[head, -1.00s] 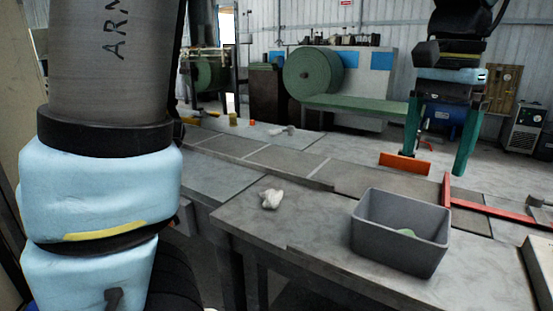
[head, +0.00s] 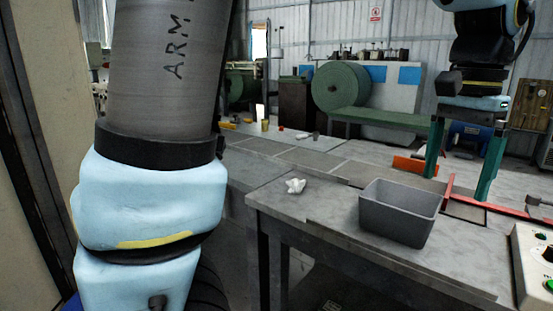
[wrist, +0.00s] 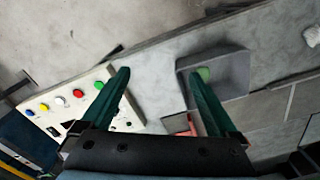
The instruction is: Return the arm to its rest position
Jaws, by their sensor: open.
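My gripper (head: 459,187) hangs at the upper right of the head view, its two teal fingers pointing down and spread apart. In the wrist view my gripper (wrist: 160,75) is open, with nothing between its fingers. The light blue padded links of my arm fill the left of the head view. A grey bin (head: 393,226) stands on the grey table below and left of the fingers. The bin's floor is hidden in the head view.
A crumpled white piece (head: 296,186) lies on the table (head: 330,215) left of the bin. A control panel with coloured buttons (wrist: 75,105) is at the table's right end. Red bars (head: 490,207) lie behind the bin. A large green roll (head: 341,86) stands at the back.

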